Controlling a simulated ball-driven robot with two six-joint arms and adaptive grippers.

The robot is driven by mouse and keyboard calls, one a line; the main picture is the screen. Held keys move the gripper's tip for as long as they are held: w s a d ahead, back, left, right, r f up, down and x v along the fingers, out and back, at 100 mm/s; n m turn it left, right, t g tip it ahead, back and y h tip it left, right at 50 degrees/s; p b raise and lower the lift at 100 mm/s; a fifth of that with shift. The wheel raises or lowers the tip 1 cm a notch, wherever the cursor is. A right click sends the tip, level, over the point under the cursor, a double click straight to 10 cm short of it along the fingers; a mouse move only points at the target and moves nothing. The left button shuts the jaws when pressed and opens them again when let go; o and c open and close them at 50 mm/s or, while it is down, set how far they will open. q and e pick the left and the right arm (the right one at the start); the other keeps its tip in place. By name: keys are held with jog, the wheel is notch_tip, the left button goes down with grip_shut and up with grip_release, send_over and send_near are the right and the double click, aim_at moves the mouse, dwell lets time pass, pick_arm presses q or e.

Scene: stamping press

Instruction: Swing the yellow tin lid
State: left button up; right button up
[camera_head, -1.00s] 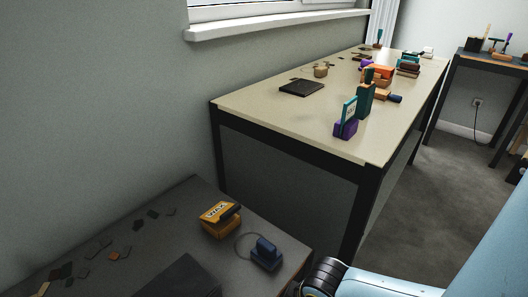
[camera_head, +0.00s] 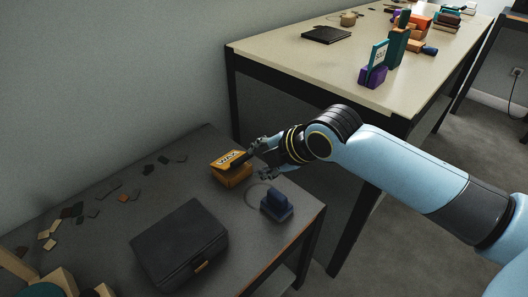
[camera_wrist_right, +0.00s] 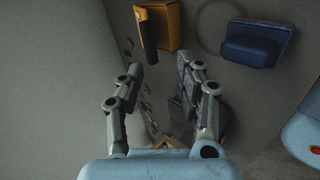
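The yellow tin (camera_head: 231,172), with the word WAX on its lid (camera_head: 226,158), stands on the dark table near its far corner. A dark bar crosses the lid's right side. How far the lid is swung I cannot tell. My right gripper (camera_head: 260,159) is just right of the tin, its fingers partly in front of it. In the right wrist view the fingers (camera_wrist_right: 158,72) are spread and empty, and the tin (camera_wrist_right: 165,24) lies beyond their tips, apart from them, with its dark bar (camera_wrist_right: 148,32) toward me. My left gripper is out of view.
A blue block-like stamp (camera_head: 276,204) with a thin ring beside it stands right of the tin. A black case (camera_head: 180,243) lies nearer. Loose leather scraps (camera_head: 75,210) cover the left side. A pale workbench (camera_head: 310,70) with tools stands behind.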

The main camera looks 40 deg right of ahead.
aim_at(244, 159)
jog(key=shift+n, duration=0.5)
jog(key=b+x, duration=0.2)
jog(key=x, duration=0.1)
jog(key=b+x, duration=0.6)
jog(key=shift+w+d+r, duration=0.2)
jog(key=shift+w+r, duration=0.1)
jog(key=shift+r, duration=0.05)
jog(key=shift+w+r, duration=0.1)
jog(key=shift+r, duration=0.2)
jog(key=shift+c, duration=0.8)
jog(key=shift+r, duration=0.2)
jog(key=c, duration=0.5)
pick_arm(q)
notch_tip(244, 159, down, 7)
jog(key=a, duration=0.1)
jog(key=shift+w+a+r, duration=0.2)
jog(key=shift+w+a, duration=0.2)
pick_arm(e)
jog(key=shift+f, duration=0.1)
grip_shut()
